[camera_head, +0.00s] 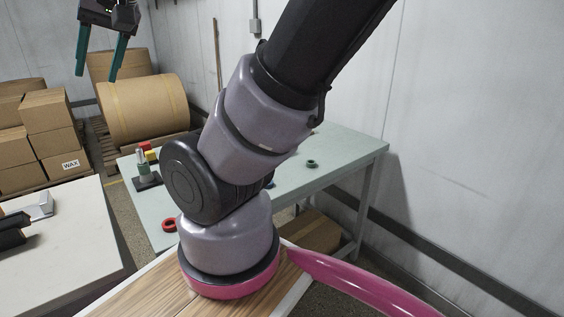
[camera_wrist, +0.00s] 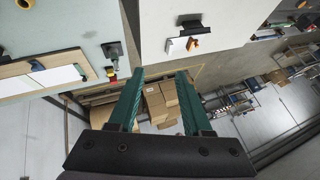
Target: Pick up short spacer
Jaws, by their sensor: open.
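My gripper (camera_head: 97,74) is high at the top left of the head view, with its two green fingers apart and nothing between them. In the wrist view its fingers (camera_wrist: 160,74) are spread over boxes far below. I cannot tell which piece is the short spacer. On the pale green table (camera_head: 345,150) are a red ring (camera_head: 169,225), a dark green ring (camera_head: 312,163) and a black-based stand (camera_head: 148,182) bearing a green and grey cylinder. My gripper is well apart from all of these. My arm hides the middle of that table.
Red and yellow blocks (camera_head: 150,156) sit behind the stand. A white table (camera_head: 75,235) with black tools is at the left. Cardboard boxes (camera_head: 45,110) and a large brown roll (camera_head: 145,108) stand at the back left. A wall is at the right.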

